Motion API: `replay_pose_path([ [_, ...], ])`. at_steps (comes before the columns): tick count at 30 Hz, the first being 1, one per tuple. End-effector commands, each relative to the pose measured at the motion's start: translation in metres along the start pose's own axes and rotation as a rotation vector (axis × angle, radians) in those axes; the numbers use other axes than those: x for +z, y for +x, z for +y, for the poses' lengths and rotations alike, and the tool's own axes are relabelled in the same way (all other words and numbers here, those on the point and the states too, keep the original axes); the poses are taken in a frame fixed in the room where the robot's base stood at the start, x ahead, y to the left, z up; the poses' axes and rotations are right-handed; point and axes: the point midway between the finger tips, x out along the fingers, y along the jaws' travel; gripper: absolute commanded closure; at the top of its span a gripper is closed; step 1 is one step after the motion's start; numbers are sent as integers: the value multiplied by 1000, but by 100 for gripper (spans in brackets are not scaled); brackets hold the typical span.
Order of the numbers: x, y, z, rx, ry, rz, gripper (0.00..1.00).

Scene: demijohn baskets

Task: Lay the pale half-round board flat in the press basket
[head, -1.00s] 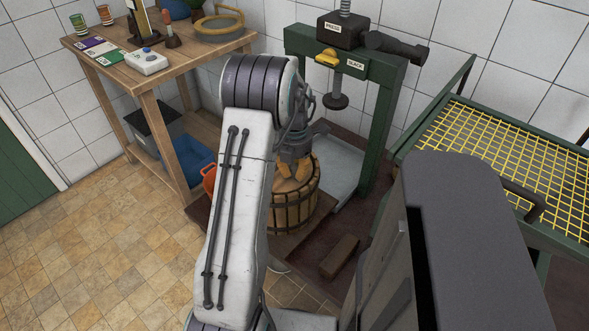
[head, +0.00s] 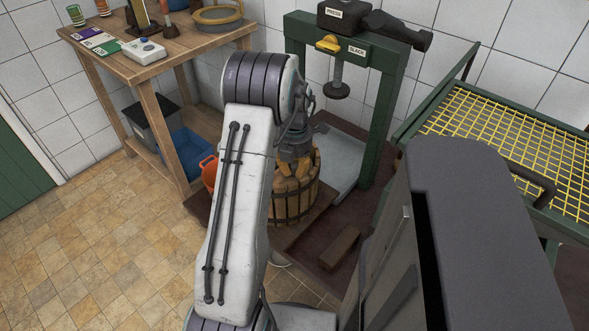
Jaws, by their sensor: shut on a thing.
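The press basket (head: 291,206), a slatted wooden tub with dark hoops, stands on the low base in front of the green press frame. I cannot tell whether the board is level or touches anything inside.
The press frame (head: 384,125) rises behind the basket, its screw foot (head: 337,90) above and to the right. A wooden block (head: 340,247) lies at front right. An orange container (head: 209,172) and wooden table (head: 153,66) are left. A yellow-mesh table (head: 500,140) is right.

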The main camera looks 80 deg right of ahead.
Motion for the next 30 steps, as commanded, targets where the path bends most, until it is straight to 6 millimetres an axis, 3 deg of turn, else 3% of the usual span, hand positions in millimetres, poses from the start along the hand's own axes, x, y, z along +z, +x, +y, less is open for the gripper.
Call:
replay_pose_path([
  [27, 0, 13, 0, 0, 0, 0, 100],
  [28, 0, 13, 0, 0, 0, 0, 82],
  [30, 0, 12, 0, 0, 0, 0, 75],
])
